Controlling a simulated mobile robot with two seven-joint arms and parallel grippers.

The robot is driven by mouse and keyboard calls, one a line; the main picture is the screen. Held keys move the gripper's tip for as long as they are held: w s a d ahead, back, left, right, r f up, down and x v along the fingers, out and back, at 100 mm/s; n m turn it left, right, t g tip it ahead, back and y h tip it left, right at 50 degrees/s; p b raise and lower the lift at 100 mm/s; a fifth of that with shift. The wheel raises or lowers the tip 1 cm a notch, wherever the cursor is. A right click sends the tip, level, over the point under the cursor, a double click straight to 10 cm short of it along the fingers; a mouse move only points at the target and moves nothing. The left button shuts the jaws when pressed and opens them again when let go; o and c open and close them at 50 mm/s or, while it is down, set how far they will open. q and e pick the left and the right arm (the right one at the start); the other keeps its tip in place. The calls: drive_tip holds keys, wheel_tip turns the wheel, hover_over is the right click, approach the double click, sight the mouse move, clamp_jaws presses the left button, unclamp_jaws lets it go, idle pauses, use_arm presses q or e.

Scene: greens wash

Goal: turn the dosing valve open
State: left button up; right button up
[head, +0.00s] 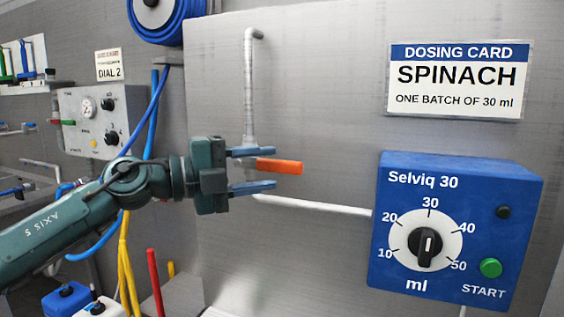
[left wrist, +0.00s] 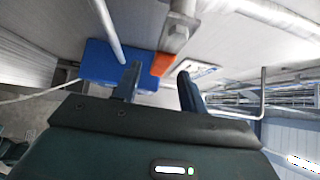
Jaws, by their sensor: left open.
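The dosing valve's orange lever (head: 279,167) lies horizontally, pointing right, in the head view. It sits on the grey pipe (head: 249,90) that runs down the wall panel. My left gripper (head: 268,169) is open, with one blue finger above the lever and one below it. Clear gaps show between lever and fingers, so contact is not visible. In the left wrist view the orange lever (left wrist: 163,64) shows beyond the two fingers (left wrist: 160,82). The valve body is mostly hidden behind my gripper in the head view. My right gripper is not in view.
A blue Selviq 30 dosing box (head: 455,190) with a dial and green START button is at the right. A dosing card (head: 459,80) reading SPINACH, 30 ml hangs above it. A white pipe (head: 315,207) runs to the box. Blue hoses (head: 140,125) hang left.

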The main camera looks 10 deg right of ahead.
sight(276, 167)
use_arm(q)
drive_tip(key=shift+w+d, duration=0.2)
drive_tip(key=shift+d, duration=0.85)
drive_tip(key=shift+w+d, duration=0.2)
drive_tip(key=shift+d, duration=0.8)
drive_tip(key=shift+c, duration=0.3)
clamp_jaws()
